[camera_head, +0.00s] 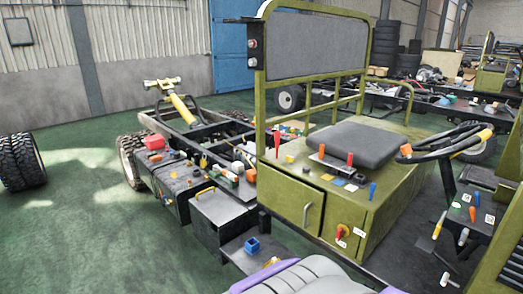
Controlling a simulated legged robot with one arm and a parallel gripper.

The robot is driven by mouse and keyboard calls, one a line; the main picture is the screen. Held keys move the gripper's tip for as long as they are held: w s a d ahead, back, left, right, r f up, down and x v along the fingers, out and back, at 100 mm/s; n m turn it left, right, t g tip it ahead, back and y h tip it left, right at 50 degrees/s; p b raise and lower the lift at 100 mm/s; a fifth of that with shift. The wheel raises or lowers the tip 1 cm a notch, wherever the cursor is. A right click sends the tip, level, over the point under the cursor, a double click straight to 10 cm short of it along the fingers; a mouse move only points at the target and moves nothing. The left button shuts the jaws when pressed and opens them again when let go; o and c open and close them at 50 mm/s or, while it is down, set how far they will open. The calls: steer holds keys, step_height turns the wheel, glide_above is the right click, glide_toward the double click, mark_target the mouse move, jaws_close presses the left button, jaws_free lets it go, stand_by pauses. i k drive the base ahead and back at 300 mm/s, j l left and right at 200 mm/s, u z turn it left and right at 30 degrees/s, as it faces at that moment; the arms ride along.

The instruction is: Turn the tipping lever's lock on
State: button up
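I cannot tell which lever is the tipping lever, and no lock is clear at this size. An olive cab box (290,205) carries a dark seat pad (354,144). A red lever (277,145) stands at its back left corner, with shorter red levers (350,159) in front of the pad. A blue lever (372,191) stands near its front right edge. A red and orange rotary switch (342,233) is on its front face. A yellow-handled lever (439,225) leans at the right, beside a black console (470,208). My gripper is not in view.
A steering wheel (455,143) juts out at right. A black chassis (180,180) with several small coloured parts stands at left. Open green floor (75,235) lies at left, with loose wheels (22,162).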

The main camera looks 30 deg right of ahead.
mark_target(290, 159)
steer(key=i+l+z, duration=0.1)
steer(key=i+z, duration=0.2)
steer(key=z, duration=0.15)
steer(key=i+z, duration=0.45)
steer(key=i+j+z, duration=0.1)
steer(key=z, duration=0.35)
steer(key=i+j, duration=0.05)
steer(key=i, duration=0.05)
